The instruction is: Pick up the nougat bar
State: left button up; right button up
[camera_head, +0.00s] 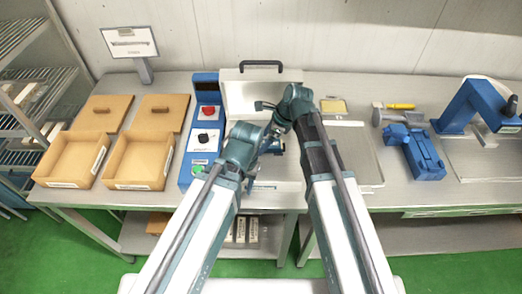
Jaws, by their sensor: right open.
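I cannot make out the nougat bar for certain. My two arms reach over the open metal box (236,88) at the middle of the table and hide much of its inside. My right gripper (264,106) is open over this box, with nothing seen between its fingers. My left gripper is low in the same box, mostly hidden by its own arm, and its jaws cannot be read. A small pale yellow piece (333,105) lies at the back of the flat metal tray (366,160), right of my right arm; I cannot tell what it is.
A blue control box (206,90) with red, black and green buttons stands left of the metal box. Two open wooden boxes (147,186) and two lids stand further left. At the right are a blue clamp (425,160), a yellow-handled tool (400,106) and a blue press (470,105).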

jog(key=shift+b+x, duration=0.35)
jog(key=shift+x, duration=0.5)
grip_shut()
